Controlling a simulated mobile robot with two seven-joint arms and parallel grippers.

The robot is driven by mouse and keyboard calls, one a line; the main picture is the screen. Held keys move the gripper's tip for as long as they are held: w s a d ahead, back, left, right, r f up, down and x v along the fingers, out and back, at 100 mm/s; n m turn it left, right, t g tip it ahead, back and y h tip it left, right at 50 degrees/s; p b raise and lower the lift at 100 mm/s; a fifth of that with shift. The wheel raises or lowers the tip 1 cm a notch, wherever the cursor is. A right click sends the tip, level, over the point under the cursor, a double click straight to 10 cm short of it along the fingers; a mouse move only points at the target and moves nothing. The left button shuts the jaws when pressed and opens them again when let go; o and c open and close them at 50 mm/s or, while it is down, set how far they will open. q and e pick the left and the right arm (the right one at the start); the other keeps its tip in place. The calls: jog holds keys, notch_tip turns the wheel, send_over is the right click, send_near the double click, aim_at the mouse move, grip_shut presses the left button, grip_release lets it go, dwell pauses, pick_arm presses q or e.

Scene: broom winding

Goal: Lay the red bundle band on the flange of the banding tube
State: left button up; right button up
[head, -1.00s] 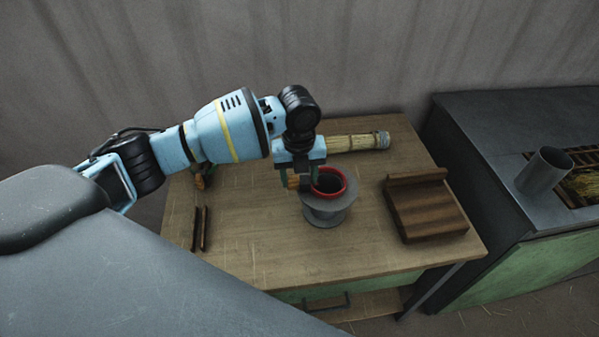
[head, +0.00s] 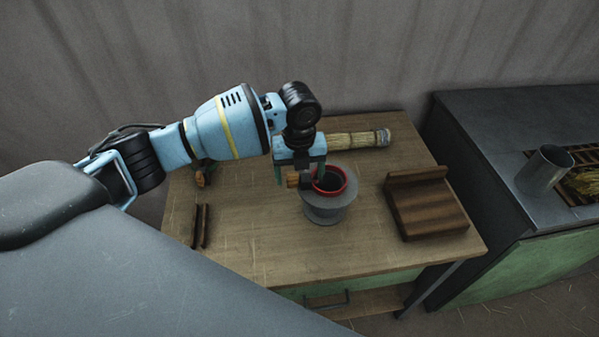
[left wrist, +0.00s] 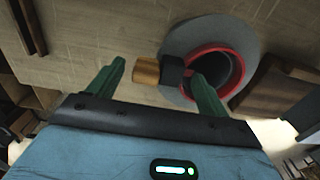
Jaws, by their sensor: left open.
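The red bundle band (head: 344,190) lies around the dark opening on the grey flange of the banding tube (head: 322,216). In the left wrist view the red band (left wrist: 238,82) sits inside the wide grey flange (left wrist: 176,46). A black piece with a wooden grip (left wrist: 146,71) sticks out from the band's left side. My left gripper (head: 299,175) is open. Its green fingers stand apart on either side of the grip, and the right finger overlaps the band in the left wrist view. Whether the fingers touch anything is unclear. My right gripper is not in view.
A straw bundle (head: 352,141) lies behind my gripper on the wooden table (head: 260,240). A brown wooden block (head: 425,205) stands right of the tube. Two dark strips (head: 201,227) lie at the left. A dark bench with a metal cylinder (head: 545,170) stands at the right.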

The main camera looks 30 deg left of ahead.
pick_arm(q)
notch_tip(320, 180, up, 8)
jog(key=shift+f, duration=0.15)
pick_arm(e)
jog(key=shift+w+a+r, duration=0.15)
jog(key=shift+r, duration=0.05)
